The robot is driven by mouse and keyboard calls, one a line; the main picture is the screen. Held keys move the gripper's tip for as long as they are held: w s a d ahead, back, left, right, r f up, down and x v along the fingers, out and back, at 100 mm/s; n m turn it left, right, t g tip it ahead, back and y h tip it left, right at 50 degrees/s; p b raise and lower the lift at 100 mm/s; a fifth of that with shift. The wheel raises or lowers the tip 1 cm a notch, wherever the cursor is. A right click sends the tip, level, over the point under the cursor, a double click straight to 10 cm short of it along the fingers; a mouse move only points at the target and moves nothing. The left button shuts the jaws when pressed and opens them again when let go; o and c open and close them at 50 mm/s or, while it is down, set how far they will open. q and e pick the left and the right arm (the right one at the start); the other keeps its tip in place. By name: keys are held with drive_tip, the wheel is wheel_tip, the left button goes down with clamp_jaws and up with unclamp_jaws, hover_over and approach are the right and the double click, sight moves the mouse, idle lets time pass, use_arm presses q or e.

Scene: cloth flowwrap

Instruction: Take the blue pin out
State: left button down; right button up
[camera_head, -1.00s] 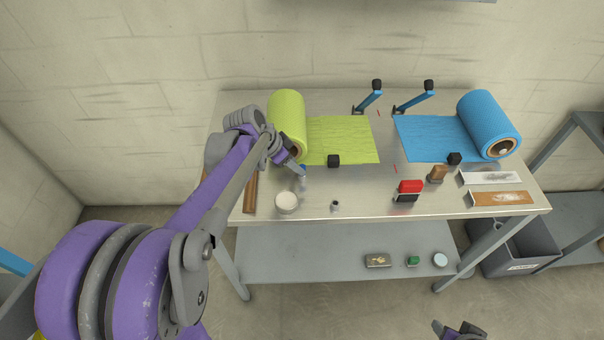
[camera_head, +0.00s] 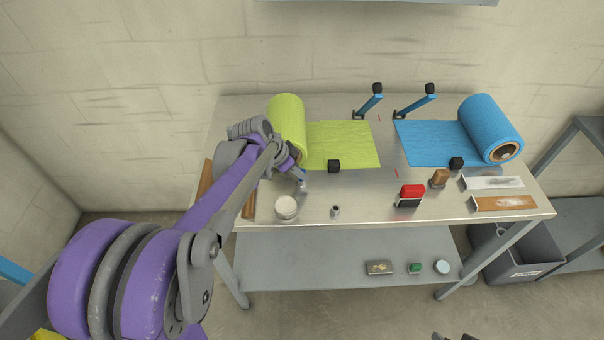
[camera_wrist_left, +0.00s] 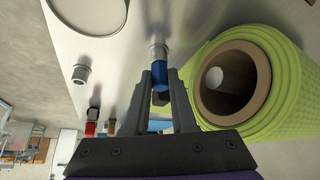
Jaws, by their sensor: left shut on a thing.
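The blue pin (camera_wrist_left: 160,72) is between the fingers of my left gripper (camera_wrist_left: 160,95) in the left wrist view. My left gripper is shut on it. A grey metal collar (camera_wrist_left: 158,52) surrounds the pin's far end; I cannot tell whether the pin is still seated in it. In the head view my left gripper (camera_head: 298,173) is low over the table, beside the open end of the lime green roll (camera_head: 286,122). The pin is small and partly hidden there. The tips of my right gripper (camera_head: 455,337) barely show at the bottom edge.
The green roll's brown core (camera_wrist_left: 233,86) is close beside the left fingers. A round white-topped pot (camera_head: 286,207) and a small grey metal piece (camera_head: 336,211) stand in front. A red-topped block (camera_head: 411,194) and blue roll (camera_head: 490,126) are farther right.

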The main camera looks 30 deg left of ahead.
idle(0.4)
use_arm(q)
drive_tip(key=shift+r+p, duration=1.8)
drive_tip(key=shift+r, duration=1)
use_arm(e)
drive_tip(key=shift+w+r, duration=0.25)
drive_tip(key=shift+r, duration=0.5)
drive_tip(key=shift+w+r, duration=0.2)
drive_tip(key=shift+r, duration=0.55)
drive_tip(key=shift+w+r, duration=0.25)
drive_tip(key=shift+r, duration=0.5)
